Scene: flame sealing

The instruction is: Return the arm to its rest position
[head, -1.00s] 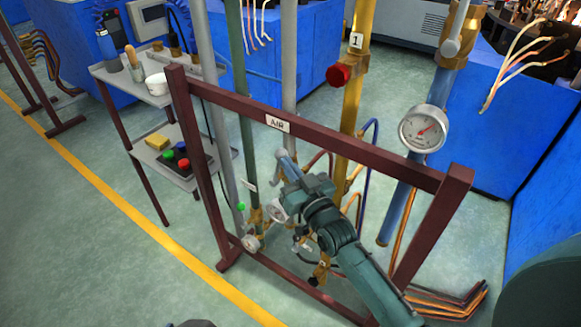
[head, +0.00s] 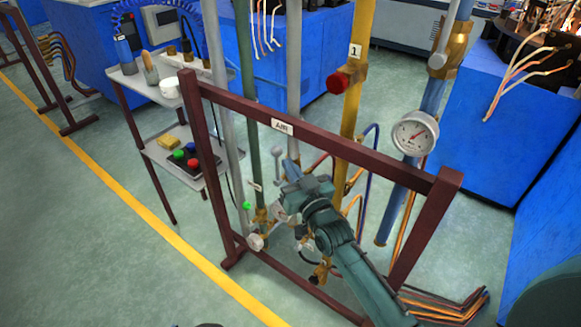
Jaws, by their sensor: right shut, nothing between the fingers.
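My right arm (head: 350,265) reaches in from the lower right, bent at the wrist. My right gripper (head: 285,205) is at the arm's far end, behind the maroon frame's opening, among pipes and valve fittings. It is shut and empty; its fingertips are small and partly hidden by the wrist. A grey valve handle (head: 277,165) stands just to the left of the wrist. My left gripper is not in view.
The maroon frame (head: 345,148) labelled AIR surrounds the arm's reach. A pressure gauge (head: 415,134) hangs at right, and a yellow pipe (head: 358,90) carries a red knob (head: 337,82). A grey cart (head: 148,92) stands at left.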

